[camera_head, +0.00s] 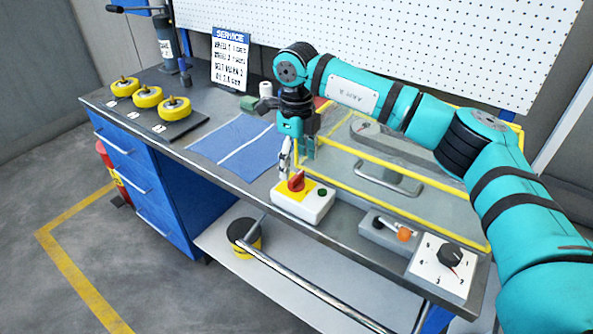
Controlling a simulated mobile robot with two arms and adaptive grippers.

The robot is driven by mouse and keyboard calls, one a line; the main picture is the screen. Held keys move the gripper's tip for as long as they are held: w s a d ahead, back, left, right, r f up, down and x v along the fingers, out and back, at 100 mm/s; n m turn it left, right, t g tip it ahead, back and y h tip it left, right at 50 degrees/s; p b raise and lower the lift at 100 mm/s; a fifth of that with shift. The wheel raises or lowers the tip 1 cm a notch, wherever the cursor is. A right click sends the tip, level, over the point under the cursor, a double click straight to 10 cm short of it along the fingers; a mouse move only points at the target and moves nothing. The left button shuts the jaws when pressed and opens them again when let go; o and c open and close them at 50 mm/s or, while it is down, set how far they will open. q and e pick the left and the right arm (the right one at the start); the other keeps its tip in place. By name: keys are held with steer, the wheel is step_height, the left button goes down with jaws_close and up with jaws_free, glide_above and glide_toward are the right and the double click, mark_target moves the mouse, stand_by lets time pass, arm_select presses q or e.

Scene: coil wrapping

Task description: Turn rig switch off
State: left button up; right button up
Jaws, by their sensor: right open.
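The rig switch is a red rotary knob (296,181) on a yellow plate, set on a white box (302,204) near the bench's front edge. A small green button (322,191) sits to the right of the knob. My right gripper (287,168) points down just above and behind the knob, with its fingertips close to it. I cannot tell whether they touch the knob. It is open and nothing shows between its fingers. My left gripper is not in view.
A yellow-framed clear guard (400,200) stands behind the box. A grey box with an orange knob (404,234) and a white dial box (443,268) lie to the right. Yellow wheels (148,97) sit at the left. A blue mat (232,140) lies flat.

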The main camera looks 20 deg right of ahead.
mark_target(297, 175)
step_height(297, 175, up, 8)
steer(key=shift+f, duration=0.15)
stand_by(0.5)
